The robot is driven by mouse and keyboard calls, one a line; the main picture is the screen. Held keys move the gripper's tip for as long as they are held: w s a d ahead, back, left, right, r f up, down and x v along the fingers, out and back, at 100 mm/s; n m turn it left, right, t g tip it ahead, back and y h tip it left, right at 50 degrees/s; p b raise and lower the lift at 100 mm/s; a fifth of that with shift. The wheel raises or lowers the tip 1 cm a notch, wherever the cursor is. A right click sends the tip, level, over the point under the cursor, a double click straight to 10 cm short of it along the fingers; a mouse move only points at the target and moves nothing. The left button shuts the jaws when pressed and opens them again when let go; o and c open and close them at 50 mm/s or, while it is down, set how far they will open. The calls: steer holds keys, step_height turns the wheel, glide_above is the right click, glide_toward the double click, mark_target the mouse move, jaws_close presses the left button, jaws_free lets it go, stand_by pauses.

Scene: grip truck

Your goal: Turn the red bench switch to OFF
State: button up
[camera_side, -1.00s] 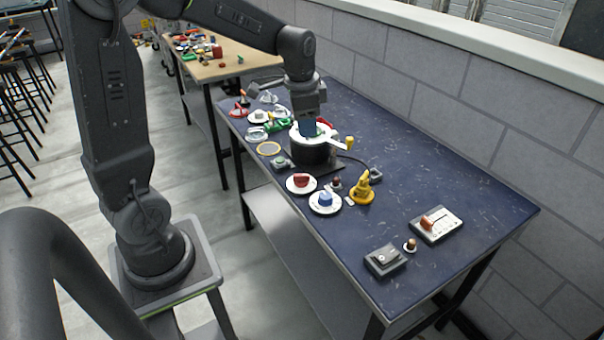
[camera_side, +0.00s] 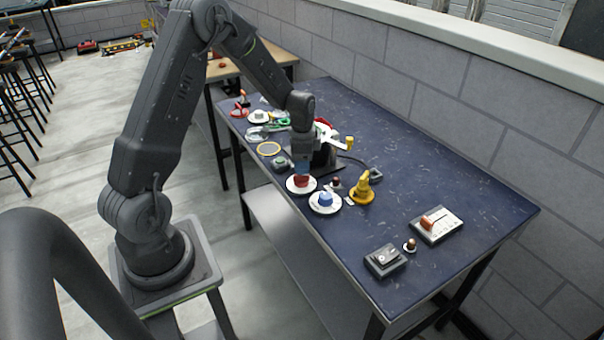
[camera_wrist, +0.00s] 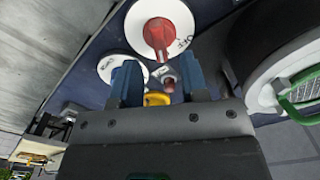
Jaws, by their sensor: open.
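The red switch is a red knob on a round white plate (camera_side: 292,188) near the front edge of the bench. It also shows at the top of the wrist view (camera_wrist: 140,30). There its red pointer (camera_wrist: 159,38) points down the picture, and a dark OFF-like label sits to its right on the plate. Another small mark near the tip is hard to read. My gripper (camera_side: 302,171) is just above the knob in the side view and hides part of it. In the wrist view my gripper's (camera_wrist: 161,84) two blue fingers are apart, with nothing held; the knob lies beyond their tips.
A blue knob on a white plate (camera_side: 325,202) stands close to the right, with a yellow part (camera_side: 363,190) beside it. A dark round device (camera_side: 326,158) with a white top stands behind. A rocker switch (camera_side: 385,260) and slider plate (camera_side: 437,225) lie on the right.

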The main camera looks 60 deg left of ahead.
mark_target(301, 179)
steer(key=shift+f, duration=2.05)
jaws_close()
